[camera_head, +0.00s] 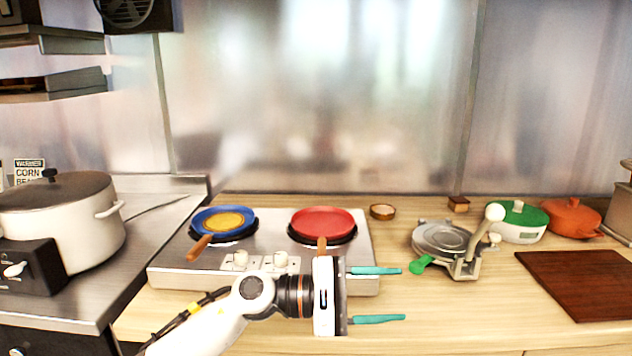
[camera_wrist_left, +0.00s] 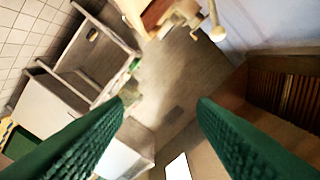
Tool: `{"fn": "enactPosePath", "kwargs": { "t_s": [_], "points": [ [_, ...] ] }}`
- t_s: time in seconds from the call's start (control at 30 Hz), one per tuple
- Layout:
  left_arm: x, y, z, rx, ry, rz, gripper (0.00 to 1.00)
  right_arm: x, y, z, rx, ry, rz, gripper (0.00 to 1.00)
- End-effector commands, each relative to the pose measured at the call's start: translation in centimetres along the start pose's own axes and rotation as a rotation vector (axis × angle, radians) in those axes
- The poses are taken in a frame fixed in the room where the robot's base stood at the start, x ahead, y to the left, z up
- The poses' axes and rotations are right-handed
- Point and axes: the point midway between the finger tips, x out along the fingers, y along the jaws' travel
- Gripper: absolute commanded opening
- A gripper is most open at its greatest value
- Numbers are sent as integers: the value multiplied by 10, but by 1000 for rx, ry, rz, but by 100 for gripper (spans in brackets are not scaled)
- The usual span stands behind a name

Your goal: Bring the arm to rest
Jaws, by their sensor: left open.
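My left gripper (camera_head: 378,295) reaches in from the lower left in the head view, level in front of the two-burner cooker and over the wooden counter's front part. Its two teal fingers are wide apart, point right and hold nothing. In the left wrist view the fingers (camera_wrist_left: 162,125) show as dark green textured pads with empty space between them. Behind them the floor and some furniture show, seen tilted. My right gripper is in neither view.
A blue pan (camera_head: 224,221) and a red pan (camera_head: 330,223) sit on the cooker (camera_head: 170,266). A metal press (camera_head: 445,240), a green-lidded pot (camera_head: 519,222), an orange pot (camera_head: 571,217) and a brown board (camera_head: 588,284) stand right. A large pot (camera_head: 62,222) stands left.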

Motion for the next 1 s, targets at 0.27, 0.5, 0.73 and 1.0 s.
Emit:
{"fn": "enactPosePath", "kwargs": {
  "t_s": [0.27,0.5,0.73,1.0],
  "points": [
    [-76,-23,17,-1104,330,-831,52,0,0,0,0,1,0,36],
    [-198,68,88,-1973,713,-1559,52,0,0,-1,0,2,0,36],
    [-272,218,100,1914,-887,1811,52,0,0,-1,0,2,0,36],
    [-301,332,62,1322,-795,1619,52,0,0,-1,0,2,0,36]
  ]
}}
